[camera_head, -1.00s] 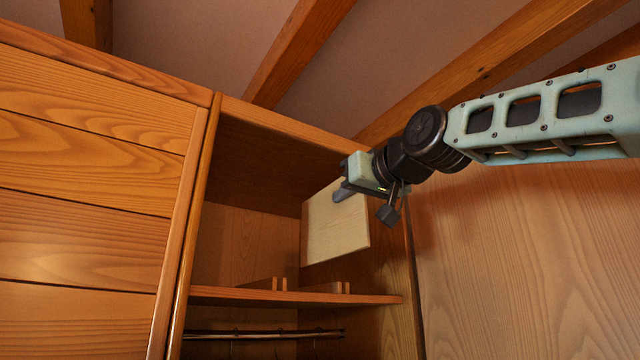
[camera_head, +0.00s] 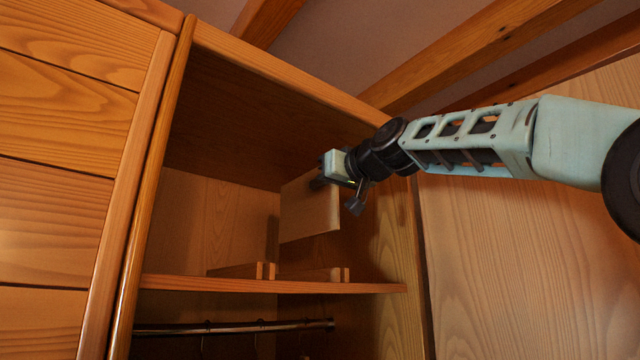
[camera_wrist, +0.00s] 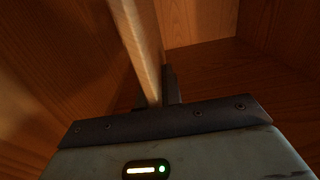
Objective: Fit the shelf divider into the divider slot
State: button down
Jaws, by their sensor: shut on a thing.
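The shelf divider (camera_head: 309,210) is a pale, flat wooden board. My gripper (camera_head: 322,183) is shut on its upper part and holds it upright inside the open cabinet, above the shelf. In the wrist view the divider (camera_wrist: 145,45) runs up and away from between the fingers (camera_wrist: 160,98), seen nearly edge-on. The divider slot appears to be between the low wooden rails on the shelf, one pair at left (camera_head: 265,270) and one at right (camera_head: 340,274). The divider's lower edge is apart from the rails, above them. Which gap is the slot I cannot tell for sure.
The shelf (camera_head: 200,283) spans the cabinet, with a hanging rail (camera_head: 240,327) below it. The cabinet's left side post (camera_head: 150,180) and top edge (camera_head: 290,68) frame the opening. A large wood panel (camera_head: 530,240) stands at right. The shelf's left part is clear.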

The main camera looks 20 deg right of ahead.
aim_at(323, 228)
notch_tip(323, 228, down, 6)
jog(key=b, duration=0.6)
jog(key=shift+r, duration=0.15)
jog(key=shift+f+b, duration=1.95)
jog(key=shift+b, duration=0.1)
dwell(0.7)
jog(key=c, duration=1.5)
grip_release()
jog(key=shift+r, duration=0.1)
jog(key=shift+s, duration=0.1)
jog(key=b+v, duration=0.7)
jog(key=v, duration=1)
jog(key=shift+s+d, duration=0.1)
jog(key=shift+s, duration=0.05)
